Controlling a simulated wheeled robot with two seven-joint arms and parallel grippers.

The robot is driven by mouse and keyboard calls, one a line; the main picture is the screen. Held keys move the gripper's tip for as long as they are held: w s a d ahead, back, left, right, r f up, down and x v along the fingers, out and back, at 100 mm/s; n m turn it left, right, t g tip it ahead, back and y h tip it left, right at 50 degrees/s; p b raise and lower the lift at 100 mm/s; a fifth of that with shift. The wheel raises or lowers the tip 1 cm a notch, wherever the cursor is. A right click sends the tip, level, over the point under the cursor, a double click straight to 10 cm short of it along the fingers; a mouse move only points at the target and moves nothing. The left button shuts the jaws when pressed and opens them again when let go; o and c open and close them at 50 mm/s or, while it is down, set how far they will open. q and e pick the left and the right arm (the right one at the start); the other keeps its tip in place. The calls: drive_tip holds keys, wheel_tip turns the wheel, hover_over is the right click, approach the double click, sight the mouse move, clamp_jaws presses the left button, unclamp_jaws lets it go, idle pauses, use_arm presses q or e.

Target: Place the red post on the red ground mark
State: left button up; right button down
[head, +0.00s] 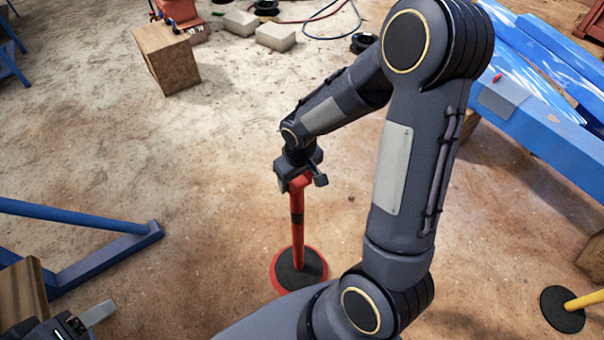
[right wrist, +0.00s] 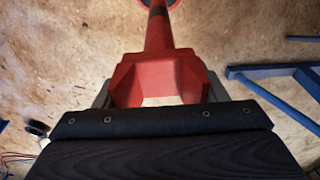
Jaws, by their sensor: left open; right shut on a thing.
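The red post (head: 297,225) stands upright, with a dark band on its shaft and a black round base (head: 300,268). A red ring, seemingly the red ground mark (head: 277,284), shows around the base, widest at the lower left. I cannot tell whether the base touches the floor. My right gripper (head: 301,181) is shut on the post's red top; in the right wrist view the red top (right wrist: 158,75) sits between the fingers and the shaft runs away to the top edge. My left gripper (head: 88,322) is partly in view at the bottom left, open and away from the post.
A blue metal frame (head: 105,262) lies at the left. A yellow post with a black base (head: 562,309) is at the bottom right. A wooden block (head: 168,60), grey blocks and hoses are at the back. Floor around the post is clear.

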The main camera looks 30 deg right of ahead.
drive_tip(key=shift+w+a+f, duration=0.1)
drive_tip(key=shift+w+f, duration=0.05)
drive_tip(key=shift+f, duration=1.4)
drive_tip(key=shift+b, duration=0.3)
drive_tip(key=shift+f, duration=0.2)
drive_tip(key=shift+c, duration=1.4)
unclamp_jaws()
drive_tip(key=shift+r, duration=0.15)
